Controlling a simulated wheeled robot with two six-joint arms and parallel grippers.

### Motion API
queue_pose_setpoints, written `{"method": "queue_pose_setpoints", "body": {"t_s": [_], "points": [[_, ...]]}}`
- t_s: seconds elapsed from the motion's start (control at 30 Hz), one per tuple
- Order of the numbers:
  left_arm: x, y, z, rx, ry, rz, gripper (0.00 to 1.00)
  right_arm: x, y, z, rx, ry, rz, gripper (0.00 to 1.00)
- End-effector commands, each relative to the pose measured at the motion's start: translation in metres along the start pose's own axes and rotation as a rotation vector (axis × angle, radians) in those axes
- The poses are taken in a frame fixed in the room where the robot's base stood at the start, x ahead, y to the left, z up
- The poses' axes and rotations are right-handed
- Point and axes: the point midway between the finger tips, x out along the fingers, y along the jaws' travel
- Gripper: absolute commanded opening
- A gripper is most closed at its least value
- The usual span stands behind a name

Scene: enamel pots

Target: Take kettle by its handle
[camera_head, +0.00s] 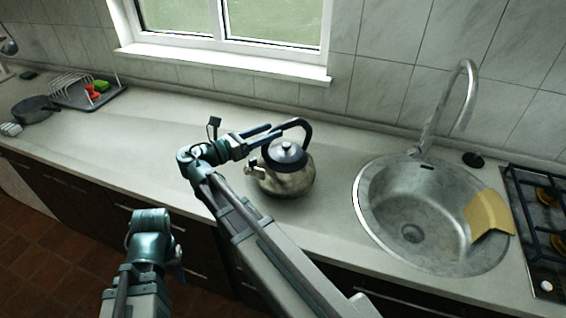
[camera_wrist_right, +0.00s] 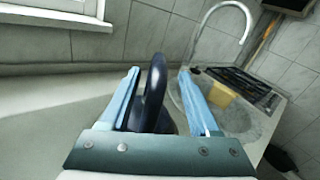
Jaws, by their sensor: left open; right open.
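The kettle (camera_head: 287,174) is a rounded metal pot with a lid, a short spout to the left and a dark arched handle (camera_head: 306,128). It stands upright on the counter left of the sink. My right gripper (camera_head: 276,132) is open at the handle, above the lid. In the right wrist view the dark handle (camera_wrist_right: 155,88) rises between the two blue fingers of this gripper (camera_wrist_right: 160,98), with gaps beside it. The kettle's body is mostly hidden there. Part of my left arm shows at the lower left of the head view, but its fingers are not visible.
A round metal sink (camera_head: 385,222) with a tall faucet (camera_head: 458,100) and a yellow cloth (camera_head: 487,214) is right of the kettle. A gas stove (camera_head: 545,215) is at the far right. A dish rack (camera_head: 72,88) and a dark pan (camera_head: 36,108) are far left. The counter between is clear.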

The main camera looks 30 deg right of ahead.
Motion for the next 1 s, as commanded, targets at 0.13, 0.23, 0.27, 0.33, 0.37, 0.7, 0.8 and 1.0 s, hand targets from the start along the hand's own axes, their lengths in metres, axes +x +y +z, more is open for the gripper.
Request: {"method": "queue_pose_setpoints", "body": {"t_s": [0.13, 0.23, 0.27, 0.33, 0.37, 0.7, 0.8, 1.0], "points": [[0.001, 0.000, 0.000, 0.000, 0.000, 0.000, 0.47, 0.003, 0.000, -0.001, 0.000, 0.000, -0.001, 0.62], [0.003, 0.000, 0.000, 0.000, 0.000, 0.000, 0.47, 0.011, 0.000, -0.003, 0.000, 0.001, -0.002, 0.62], [0.003, 0.000, 0.000, 0.000, 0.000, 0.000, 0.47, 0.015, 0.000, -0.004, 0.000, 0.001, -0.002, 0.62], [0.005, 0.000, 0.000, 0.000, 0.000, 0.000, 0.47, 0.025, 0.001, -0.005, 0.000, 0.001, -0.003, 0.62], [0.006, 0.001, 0.000, 0.000, 0.000, 0.000, 0.47, 0.029, 0.001, -0.006, 0.000, 0.001, -0.003, 0.62], [0.005, 0.000, 0.000, 0.000, 0.000, 0.000, 0.47, 0.052, 0.001, -0.005, 0.000, 0.000, 0.000, 0.62], [0.005, 0.000, 0.000, 0.000, 0.000, 0.000, 0.47, 0.052, 0.001, -0.005, 0.000, 0.000, 0.000, 0.53], [0.005, 0.000, 0.000, 0.000, 0.000, 0.000, 0.47, 0.051, 0.001, -0.005, 0.000, 0.000, 0.000, 0.17]]}}
